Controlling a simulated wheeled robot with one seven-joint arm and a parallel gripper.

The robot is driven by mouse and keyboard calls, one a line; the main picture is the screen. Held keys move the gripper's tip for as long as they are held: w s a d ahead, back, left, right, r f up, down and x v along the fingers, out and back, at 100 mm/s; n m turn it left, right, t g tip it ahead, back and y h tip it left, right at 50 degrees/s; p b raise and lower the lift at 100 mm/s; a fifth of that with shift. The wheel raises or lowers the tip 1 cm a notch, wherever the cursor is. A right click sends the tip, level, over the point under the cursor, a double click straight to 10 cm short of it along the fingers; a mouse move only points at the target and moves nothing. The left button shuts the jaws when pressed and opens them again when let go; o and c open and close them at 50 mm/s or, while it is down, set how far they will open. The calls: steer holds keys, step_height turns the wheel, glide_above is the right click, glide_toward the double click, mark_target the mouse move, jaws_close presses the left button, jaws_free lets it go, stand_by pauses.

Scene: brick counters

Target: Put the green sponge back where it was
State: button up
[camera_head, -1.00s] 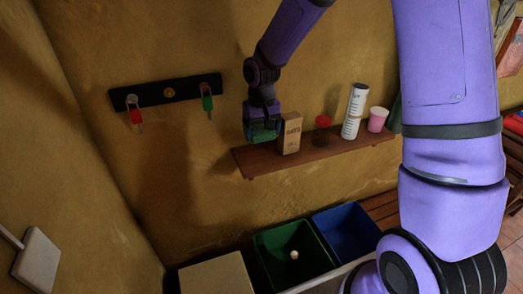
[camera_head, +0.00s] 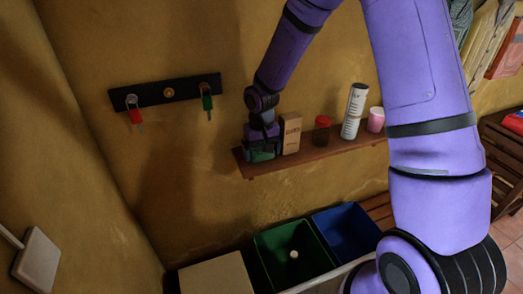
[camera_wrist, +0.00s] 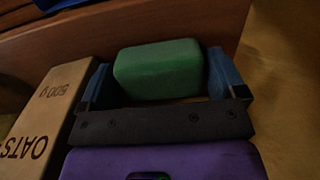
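The green sponge (camera_wrist: 158,70) lies between the two blue fingers of my gripper (camera_wrist: 160,78) in the wrist view, with a narrow gap on each side. In the head view the green sponge (camera_head: 262,154) is at the left end of the brown wall shelf (camera_head: 320,153), under my gripper (camera_head: 262,148). It appears to rest on the shelf, though its underside is hidden. My gripper looks open around it.
An oats box (camera_head: 291,133) stands close to the gripper; it also shows in the wrist view (camera_wrist: 48,120). Further right are a red-lidded jar (camera_head: 322,130), a white cylinder (camera_head: 354,110) and a pink cup (camera_head: 375,120). Bins (camera_head: 292,250) stand below.

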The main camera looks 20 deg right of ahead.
mark_target(261, 148)
step_height(261, 148, up, 12)
steer(key=s+d+r+t, duration=0.3)
steer(key=s+d+r, duration=0.1)
steer(key=s+r, duration=1)
steer(key=s+d+r+t, duration=0.1)
steer(key=s+r, duration=0.1)
steer(key=s, duration=0.5)
steer(key=s+d+r+t, duration=0.1)
steer(key=s+d+r, duration=0.1)
steer(key=s, duration=0.6)
steer(key=shift+s+r, duration=0.15)
steer(key=shift+r, duration=0.2)
